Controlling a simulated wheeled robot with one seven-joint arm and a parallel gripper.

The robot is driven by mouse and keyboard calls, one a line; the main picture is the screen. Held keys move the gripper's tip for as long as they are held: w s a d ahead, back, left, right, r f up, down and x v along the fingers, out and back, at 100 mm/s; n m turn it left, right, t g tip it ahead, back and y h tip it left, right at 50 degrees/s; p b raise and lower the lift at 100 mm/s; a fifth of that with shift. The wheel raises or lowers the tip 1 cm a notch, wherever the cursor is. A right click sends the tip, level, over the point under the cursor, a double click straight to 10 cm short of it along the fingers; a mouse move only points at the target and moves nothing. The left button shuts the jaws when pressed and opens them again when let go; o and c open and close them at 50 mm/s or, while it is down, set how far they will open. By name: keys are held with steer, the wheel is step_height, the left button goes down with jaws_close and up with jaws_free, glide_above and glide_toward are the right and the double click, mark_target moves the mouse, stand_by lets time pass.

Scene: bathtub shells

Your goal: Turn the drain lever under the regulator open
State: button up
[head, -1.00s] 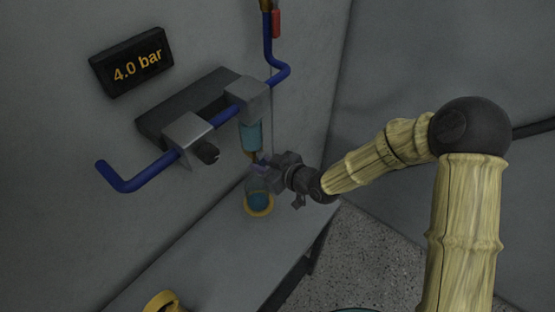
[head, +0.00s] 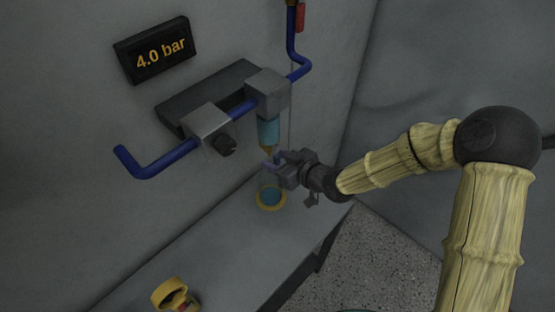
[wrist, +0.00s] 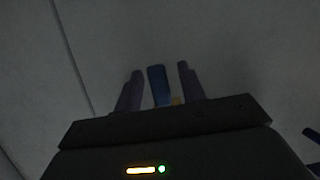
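The regulator (head: 268,90) is a grey block on the blue pipe, with a clear blue bowl (head: 268,132) hanging under it and a brass tip below. My gripper (head: 272,161) is right beside this tip, reaching in from the right. In the wrist view, a blue upright piece (wrist: 157,85), which looks like the drain lever, stands between my two purple fingers (wrist: 160,88). Narrow gaps show on both sides of it, so my gripper is open around it. A bit of brass shows beside it. In the head view my gripper hides the lever.
A clear cup with blue liquid (head: 271,195) stands on a yellow ring below my gripper. A second grey block (head: 207,122) with a black knob sits left on the pipe. The display (head: 155,50) reads 4.0 bar. A yellow object (head: 175,295) lies on the ledge.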

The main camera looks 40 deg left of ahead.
steer(key=b+v, duration=0.1)
steer(key=v, duration=1.6)
steer(key=shift+d, duration=0.2)
steer(key=shift+w, duration=0.15)
steer(key=w+d+f+m+t+h, duration=0.25)
steer(key=w+d+m+h, duration=0.2)
steer(key=d, duration=0.45)
steer(key=w+d+f+m+t+h, duration=0.25)
steer(key=w+d+h, duration=0.2)
steer(key=d, duration=0.45)
steer(key=s+d+r+m+g+h, duration=0.1)
steer(key=s+d+r+m+h, duration=0.1)
steer(key=d+m, duration=0.3)
steer(key=s+d+r+m+g+h, duration=0.1)
steer(key=d+m, duration=0.5)
steer(key=d, duration=0.7)
steer(key=s+r+h, duration=0.1)
steer(key=s, duration=0.1)
steer(key=shift+s, duration=0.35)
